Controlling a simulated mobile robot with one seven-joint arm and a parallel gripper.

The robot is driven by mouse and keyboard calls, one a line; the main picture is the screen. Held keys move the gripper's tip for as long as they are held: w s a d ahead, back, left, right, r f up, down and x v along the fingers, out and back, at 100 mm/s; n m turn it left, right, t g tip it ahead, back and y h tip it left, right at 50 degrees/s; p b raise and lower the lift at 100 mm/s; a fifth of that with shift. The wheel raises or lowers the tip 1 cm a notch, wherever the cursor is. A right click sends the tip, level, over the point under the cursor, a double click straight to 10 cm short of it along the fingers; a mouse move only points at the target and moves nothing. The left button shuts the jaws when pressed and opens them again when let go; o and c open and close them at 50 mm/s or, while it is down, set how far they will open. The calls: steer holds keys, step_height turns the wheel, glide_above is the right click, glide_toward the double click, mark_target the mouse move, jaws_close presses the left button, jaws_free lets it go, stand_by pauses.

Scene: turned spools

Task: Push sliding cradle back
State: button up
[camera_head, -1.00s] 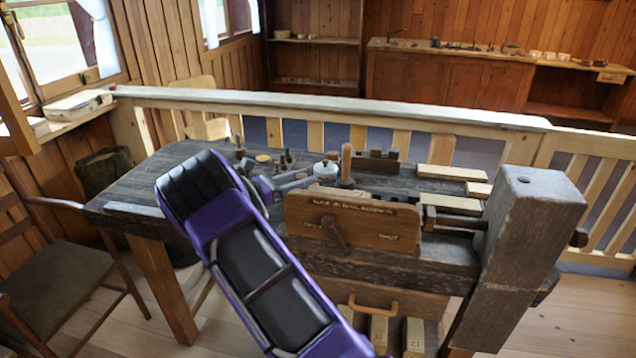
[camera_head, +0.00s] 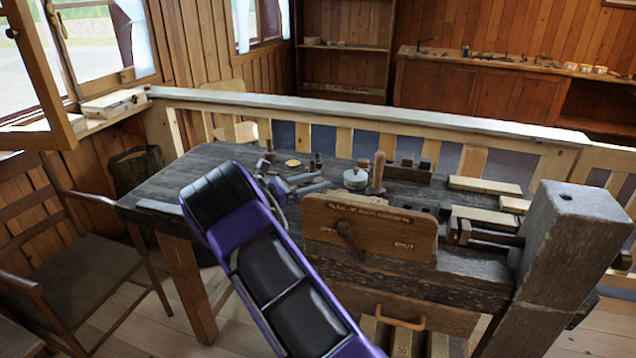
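A dark wooden workbench (camera_head: 160,178) stands ahead of me. On its front is an upright wooden board (camera_head: 395,238) with lettering and a dark lever handle (camera_head: 348,236). Right of it, a wooden screw shaft (camera_head: 492,237) runs to a thick post (camera_head: 572,230). I cannot tell for certain which part is the sliding cradle. My purple and black arm crosses in front of the bench. My gripper (camera_head: 308,187) is partly seen beyond the arm, over the bench top, low among small items; its fingers are too small and covered to read.
On the bench stand an upright wooden peg (camera_head: 378,173), a round pale pot (camera_head: 355,179) and pale wood blocks (camera_head: 485,186). A drawer (camera_head: 415,312) is below. A railing (camera_head: 350,113) runs behind. A chair (camera_head: 80,255) stands at left.

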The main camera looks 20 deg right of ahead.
steer(key=s+a, duration=0.3)
steer(key=a, duration=1.4)
steer(key=shift+s+b, duration=0.2)
steer(key=shift+b, duration=0.2)
